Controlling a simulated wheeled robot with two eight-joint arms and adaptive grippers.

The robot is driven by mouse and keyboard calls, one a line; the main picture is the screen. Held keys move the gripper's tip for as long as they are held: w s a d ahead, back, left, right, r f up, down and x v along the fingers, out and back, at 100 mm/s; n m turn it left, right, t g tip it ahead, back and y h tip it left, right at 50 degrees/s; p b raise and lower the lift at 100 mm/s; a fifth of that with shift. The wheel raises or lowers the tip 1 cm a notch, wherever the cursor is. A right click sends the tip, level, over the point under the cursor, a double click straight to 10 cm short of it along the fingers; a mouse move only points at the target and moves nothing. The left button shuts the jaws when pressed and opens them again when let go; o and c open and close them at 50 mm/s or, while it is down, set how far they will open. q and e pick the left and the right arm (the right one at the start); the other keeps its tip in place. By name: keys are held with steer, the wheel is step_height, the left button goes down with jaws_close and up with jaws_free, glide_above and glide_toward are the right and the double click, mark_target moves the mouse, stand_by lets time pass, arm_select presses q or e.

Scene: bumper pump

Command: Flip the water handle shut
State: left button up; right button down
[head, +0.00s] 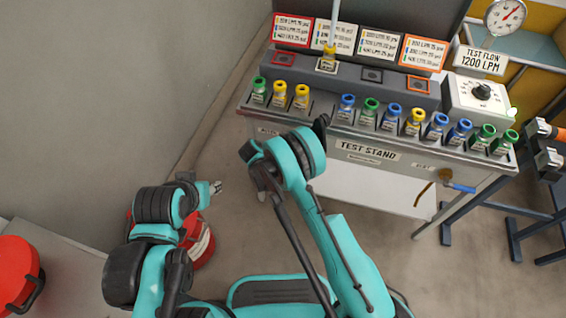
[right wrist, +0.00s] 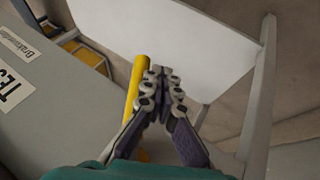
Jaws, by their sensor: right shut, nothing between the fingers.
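The water handle is a blue lever (head: 460,188) on a brass valve (head: 444,175) under the front right edge of the test stand (head: 395,150). It points to the right in the head view. My right gripper (right wrist: 166,75) is shut and empty, its fingertips together beside a yellow bar (right wrist: 137,85) in the right wrist view. I cannot tell whether it touches the bar. The blue lever cannot be made out in that view. In the head view my right gripper cannot be made out clearly. My left gripper (head: 215,188) is at lower left, far from the handle, too small to judge.
A white panel (head: 365,190) is below the stand and also shows in the right wrist view (right wrist: 190,45). A stand leg (right wrist: 257,100) is on its right there. Several coloured fittings (head: 370,108) line the stand top. Red containers (head: 15,275) stand at lower left.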

steer(key=s+d+r+h, duration=0.1)
steer(key=d+r+h, duration=0.1)
steer(key=d, duration=0.3)
steer(key=shift+s+r+n+g+h, duration=0.3)
steer(key=shift+r+n+g+h, duration=0.1)
steer(key=shift+r, duration=0.6)
steer(key=shift+s+d+r+h, duration=0.1)
steer(key=shift+d+r+h, duration=0.15)
steer(key=shift+r+h, duration=0.4)
stand_by(1.1)
steer(key=shift+f, duration=0.35)
